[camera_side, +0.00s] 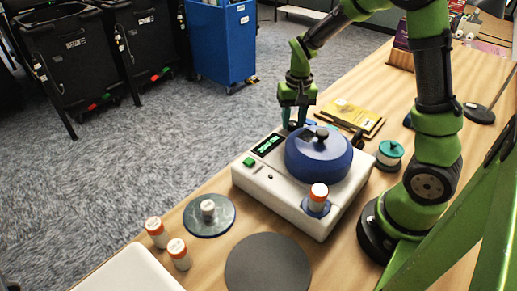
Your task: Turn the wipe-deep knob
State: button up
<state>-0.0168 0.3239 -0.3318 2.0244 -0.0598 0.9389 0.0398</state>
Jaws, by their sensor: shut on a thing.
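The white machine (290,205) stands on the wooden table with a round blue lid (318,160) on top. Its front-left edge carries a lit green display (268,144) and a green button (249,161). My gripper (293,122) points down at the machine's far corner, behind the display and left of the lid. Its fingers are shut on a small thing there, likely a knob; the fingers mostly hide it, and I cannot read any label. An orange-capped vial (318,196) stands upright in a blue holder at the machine's near right corner.
A yellow booklet (352,115) lies behind the machine. A teal-topped spool (390,152) stands between the machine and my arm's base.

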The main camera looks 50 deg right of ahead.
aim_at(295, 124)
jog(key=m, duration=0.6)
jog(key=shift+r, duration=0.1)
dwell(0.6)
jog(key=o, duration=1)
jog(key=shift+o, duration=0.2)
notch_tip(295, 124, up, 17)
jog(key=shift+s, duration=0.3)
